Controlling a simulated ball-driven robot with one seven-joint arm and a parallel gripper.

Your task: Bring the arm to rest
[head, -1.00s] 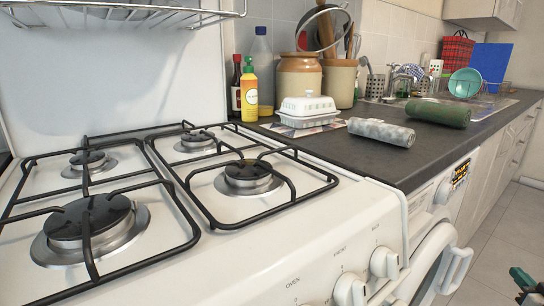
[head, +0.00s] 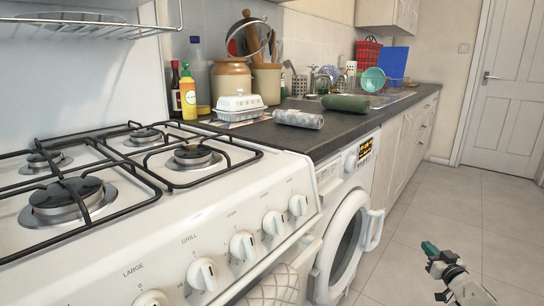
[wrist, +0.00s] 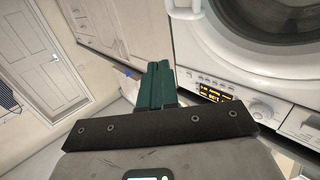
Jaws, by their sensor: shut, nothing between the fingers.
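My gripper (head: 431,248) shows at the lower right of the head view, over the tiled floor and to the right of the washer. Its green fingers are together with nothing between them. In the wrist view the shut fingers (wrist: 157,84) point up the picture, with the washer (wrist: 262,65) at the right. The washer (head: 322,262) stands under the counter in the head view, its round door (head: 350,240) standing out toward the floor. The gripper is apart from it. Part of my arm is cut off by the lower right edge.
A white gas stove (head: 215,220) with black grates fills the left. The dark counter (head: 262,136) holds a grey roll (head: 298,119), a green roll (head: 345,103), a white butter dish (head: 240,104) and bottles. Clear floor (head: 480,215) reaches to a white door (head: 510,90).

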